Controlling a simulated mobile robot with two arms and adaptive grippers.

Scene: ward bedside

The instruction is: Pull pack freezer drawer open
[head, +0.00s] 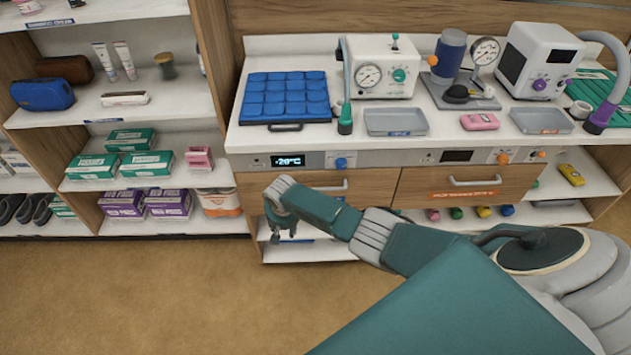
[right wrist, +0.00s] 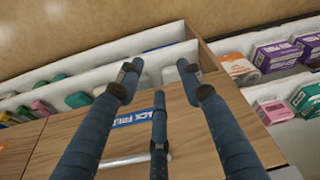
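The pack freezer drawer (head: 375,183) is the left wood-front drawer under the counter, below a panel with a lit "-20°C" display. Its front looks flush, so it appears closed. Its pale bar handle (head: 325,187) shows just above my right arm. The right wrist view shows the drawer front (right wrist: 75,140), a blue label partly hidden by a finger, and the handle (right wrist: 125,161). My right gripper (head: 281,232) hangs before the drawer's left part, left of the handle. In the right wrist view its three fingers (right wrist: 158,82) are spread, with nothing between them. My left gripper is not in view.
A second drawer (head: 465,187) with an orange label is to the right. The counter holds a blue pack tray (head: 285,97), gauges and devices. A low shelf lies below the drawers. Shelves with boxes (head: 146,164) stand at left. The floor (head: 150,295) in front is clear.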

